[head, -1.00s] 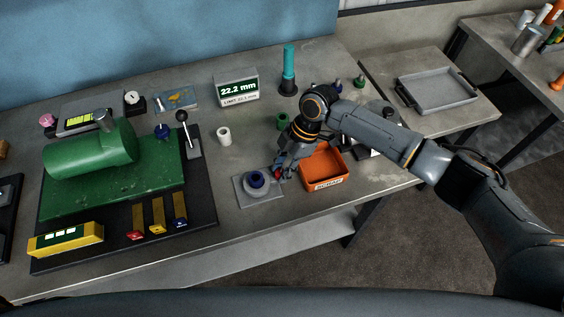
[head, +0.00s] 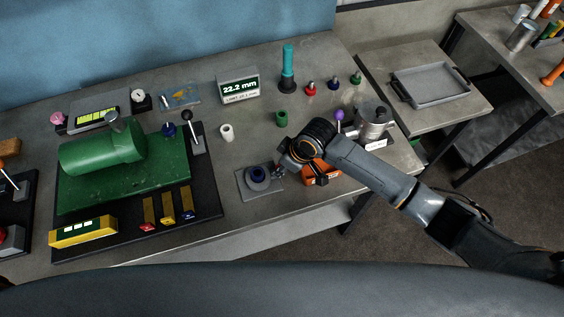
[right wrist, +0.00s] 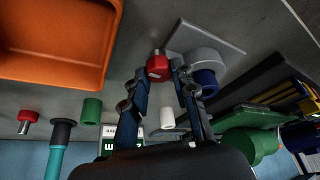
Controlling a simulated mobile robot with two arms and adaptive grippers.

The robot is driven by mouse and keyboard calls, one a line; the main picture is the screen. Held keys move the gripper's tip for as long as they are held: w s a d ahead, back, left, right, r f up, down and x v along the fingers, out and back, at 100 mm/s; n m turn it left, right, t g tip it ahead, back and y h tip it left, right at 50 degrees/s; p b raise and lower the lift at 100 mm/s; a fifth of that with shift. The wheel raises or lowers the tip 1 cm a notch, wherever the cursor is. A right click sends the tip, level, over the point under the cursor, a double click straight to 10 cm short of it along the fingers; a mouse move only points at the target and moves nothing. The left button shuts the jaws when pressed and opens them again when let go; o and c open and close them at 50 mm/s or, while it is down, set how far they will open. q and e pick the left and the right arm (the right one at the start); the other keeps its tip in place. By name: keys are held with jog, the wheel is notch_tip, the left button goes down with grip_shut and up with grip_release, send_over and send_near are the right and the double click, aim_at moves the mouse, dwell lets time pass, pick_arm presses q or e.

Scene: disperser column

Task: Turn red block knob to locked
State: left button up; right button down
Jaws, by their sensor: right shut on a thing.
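The red knob (right wrist: 157,67) sticks out beside a round grey block (right wrist: 205,60) with a dark blue ring (right wrist: 207,82). The block stands on a square grey plate, which shows in the head view (head: 243,181). My right gripper (right wrist: 161,71) is shut on the red knob, with one finger on each side of it. In the head view my right wrist and hand hide most of the knob. Any lock marking on the knob is too small to read. My left gripper is in neither view.
An orange scrap bin (head: 322,180) lies under and beside my right wrist. A white sleeve (head: 227,132) and a green sleeve (head: 281,118) stand behind. A green machine (head: 110,152) with levers fills the left. A metal pot (head: 373,122) stands on the right.

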jog(key=m, duration=0.2)
jog(key=m+t+h, duration=0.1)
jog(key=m, duration=0.2)
jog(key=shift+s+m+h, duration=0.1)
jog(key=shift+m+h, duration=0.2)
jog(key=shift+t, duration=0.3)
jog(key=c, duration=1.1)
grip_release()
jog(key=shift+o, duration=0.2)
jog(key=shift+a, duration=0.1)
